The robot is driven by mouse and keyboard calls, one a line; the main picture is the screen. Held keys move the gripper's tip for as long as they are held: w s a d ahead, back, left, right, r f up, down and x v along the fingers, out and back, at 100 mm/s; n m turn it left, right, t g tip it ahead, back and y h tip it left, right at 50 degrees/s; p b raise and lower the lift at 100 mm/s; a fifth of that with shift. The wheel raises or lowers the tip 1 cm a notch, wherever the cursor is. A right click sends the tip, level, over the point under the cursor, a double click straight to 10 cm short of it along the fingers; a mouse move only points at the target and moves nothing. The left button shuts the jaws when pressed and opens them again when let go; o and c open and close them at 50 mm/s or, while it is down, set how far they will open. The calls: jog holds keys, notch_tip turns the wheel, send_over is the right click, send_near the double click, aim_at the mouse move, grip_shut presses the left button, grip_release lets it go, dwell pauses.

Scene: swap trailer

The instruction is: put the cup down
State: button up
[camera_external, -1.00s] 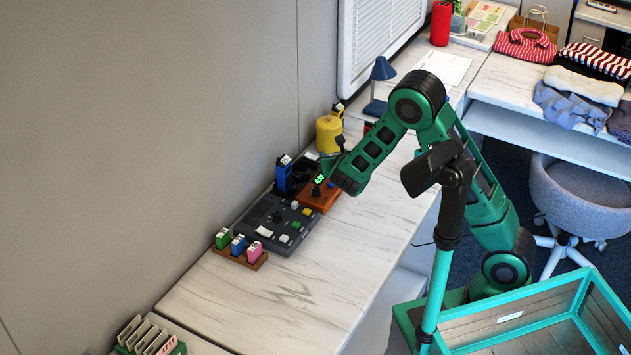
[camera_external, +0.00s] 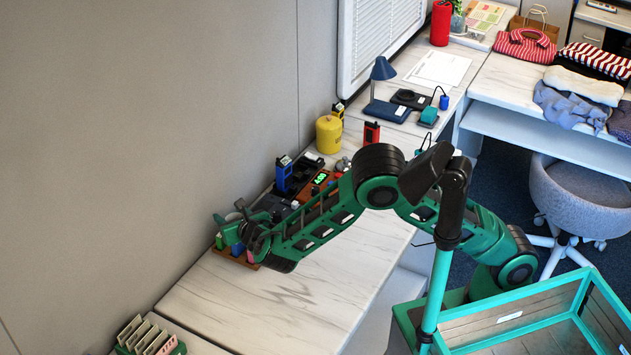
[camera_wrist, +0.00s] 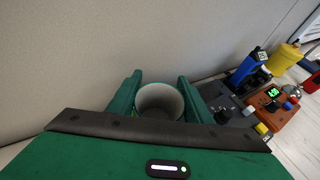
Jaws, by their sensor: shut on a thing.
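The cup (camera_wrist: 160,97) is seen from above in the wrist view, with a pale rim and an open mouth. My gripper (camera_wrist: 158,92) is shut on it, with one green finger on each side. In the external view my gripper (camera_external: 240,222) is over the front end of the wall-side desk (camera_external: 270,310), above the wooden block with coloured tags (camera_external: 252,263). The cup is hard to make out in that view, hidden by the gripper. The cup's base is hidden in both views.
A dark control panel, partly hidden by my arm, lies beyond the gripper. A blue handheld device (camera_external: 284,173), an orange-brown box (camera_external: 322,180) and a yellow canister (camera_external: 328,134) stand farther back. The front of the desk is bare. A card rack (camera_external: 150,338) stands at lower left.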

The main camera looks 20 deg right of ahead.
jog(key=n+y, duration=0.2)
send_over(201, 296)
jog(key=shift+g, duration=0.3)
jog(key=shift+f, duration=4.15)
jog(key=shift+f, duration=0.15)
jog(key=o, duration=1.1)
jog(key=shift+v, duration=3.8)
jog(key=shift+w+d, duration=0.1)
